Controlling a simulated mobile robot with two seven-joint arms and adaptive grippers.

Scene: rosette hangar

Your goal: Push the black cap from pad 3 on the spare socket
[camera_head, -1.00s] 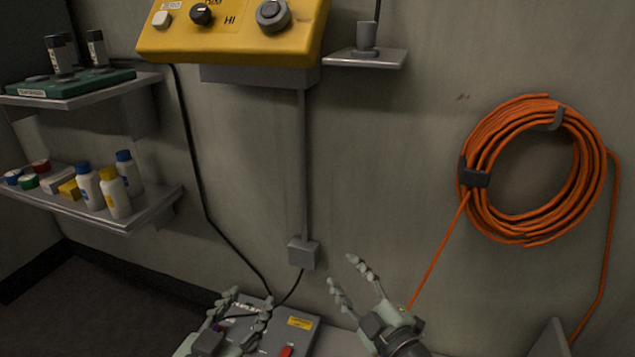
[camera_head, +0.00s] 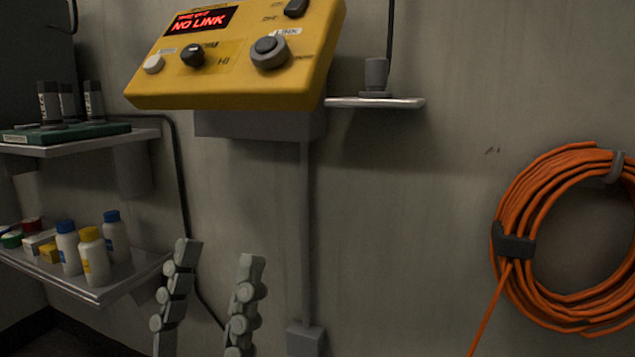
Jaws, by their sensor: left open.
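Several dark, white-labelled cylinders (camera_head: 47,102) stand upright on a green board (camera_head: 112,131) on the upper left shelf. They may be the caps on their pads; I cannot read any pad number. The yellow panel (camera_head: 150,96) carries a round grey socket-like fitting (camera_head: 269,52) labelled LINK. I cannot tell whether this is the spare socket. My left gripper (camera_head: 219,252) is open and empty, fingers pointing up, below the panel and to the right of the shelves, apart from both. My right gripper is out of view.
The panel's display (camera_head: 200,21) reads NO LINK in red. A small shelf (camera_head: 400,103) right of it holds a grey cylinder (camera_head: 376,73). Bottles (camera_head: 94,262) stand on the lower left shelf (camera_head: 130,284). An orange cable coil (camera_head: 520,190) hangs at right. The wall between is clear.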

